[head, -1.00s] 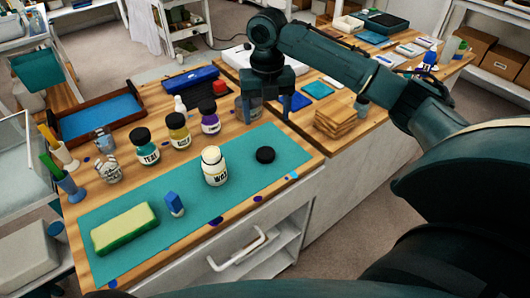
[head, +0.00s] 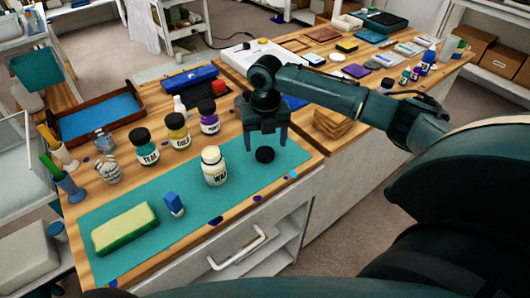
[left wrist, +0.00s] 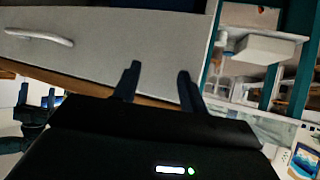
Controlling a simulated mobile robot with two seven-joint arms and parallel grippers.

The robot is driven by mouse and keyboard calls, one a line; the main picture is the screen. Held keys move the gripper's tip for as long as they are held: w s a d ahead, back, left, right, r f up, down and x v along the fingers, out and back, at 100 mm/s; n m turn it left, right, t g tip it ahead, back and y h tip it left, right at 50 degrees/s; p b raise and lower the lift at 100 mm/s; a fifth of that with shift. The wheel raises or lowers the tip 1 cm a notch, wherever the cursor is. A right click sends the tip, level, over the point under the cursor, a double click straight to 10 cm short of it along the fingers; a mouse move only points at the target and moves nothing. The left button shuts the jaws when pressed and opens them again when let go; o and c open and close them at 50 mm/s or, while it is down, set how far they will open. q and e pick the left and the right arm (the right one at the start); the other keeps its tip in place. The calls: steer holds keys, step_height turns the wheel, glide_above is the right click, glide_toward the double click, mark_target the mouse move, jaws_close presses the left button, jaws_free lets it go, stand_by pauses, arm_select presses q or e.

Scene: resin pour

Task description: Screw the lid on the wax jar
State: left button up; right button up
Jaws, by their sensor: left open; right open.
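The wax jar (head: 214,167), a cream jar with a white label, stands upright on the teal mat (head: 120,221) with its cream top showing. A round black lid (head: 265,154) lies on the mat to its right, apart from it. My right gripper (head: 266,143) is open with its fingers pointing down, just behind or above the lid; I cannot tell its exact height. Nothing shows between its fingers. My left gripper shows only in the left wrist view (left wrist: 158,85), open and empty, with a pale drawer front beyond it.
Teal, gold and purple-labelled jars (head: 178,132) stand behind the mat. A wooden stack (head: 333,124) sits on the right counter. The mat around the lid is clear.

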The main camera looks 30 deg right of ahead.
mark_target(265, 153)
steer(key=shift+f, duration=1.85)
steer(key=shift+c, duration=0.3)
steer(key=c, duration=1)
steer(key=shift+o, duration=0.2)
steer(key=shift+r, duration=0.1)
step_height(265, 153, up, 10)
